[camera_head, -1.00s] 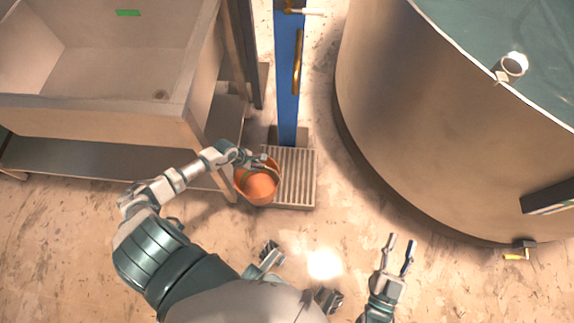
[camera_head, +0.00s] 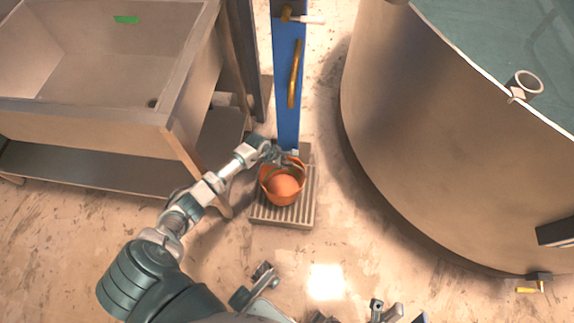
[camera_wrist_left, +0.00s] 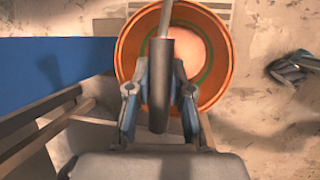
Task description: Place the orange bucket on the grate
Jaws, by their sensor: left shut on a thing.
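The orange bucket (camera_head: 283,196) is over the grate (camera_head: 262,213), in front of the blue post's foot. I cannot tell whether its base touches the slats. My left gripper (camera_head: 280,158) is at the bucket's far rim in the head view. In the left wrist view, my left gripper (camera_wrist_left: 159,95) is shut on the grey grip of the bucket's handle (camera_wrist_left: 161,65), with the bucket's round rim (camera_wrist_left: 126,48) beyond it. Parts at the bottom edge of the head view may include my right gripper, but it is too cut off to read.
A blue post (camera_head: 288,85) with a brass handle stands just behind the grate. A sink bench (camera_head: 90,120) with a low shelf is on the left. A large round tank (camera_head: 430,150) fills the right. Bare floor lies in front of the grate.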

